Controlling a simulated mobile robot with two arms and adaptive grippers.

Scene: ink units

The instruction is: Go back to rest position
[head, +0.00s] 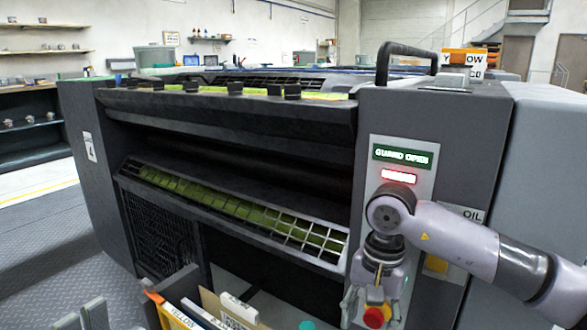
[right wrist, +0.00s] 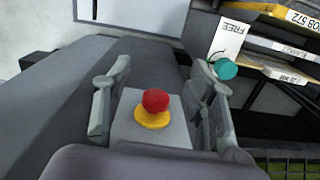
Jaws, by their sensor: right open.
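My right gripper (head: 370,308) hangs pointing down in front of the grey machine's right panel. In the right wrist view its two fingers (right wrist: 162,95) are wide apart. A red button on a yellow base (right wrist: 154,108) shows between them on a grey box; it also shows in the head view (head: 375,316). I see no finger closed on it. Grey finger-like parts, apparently my left gripper (head: 84,318), stick up at the bottom left edge of the head view. Most of that gripper is cut off, and its opening is unclear.
Labelled cartons (head: 180,312) stand at the bottom, near a teal round cap (head: 306,325). Floor (head: 45,265) is free at the left.

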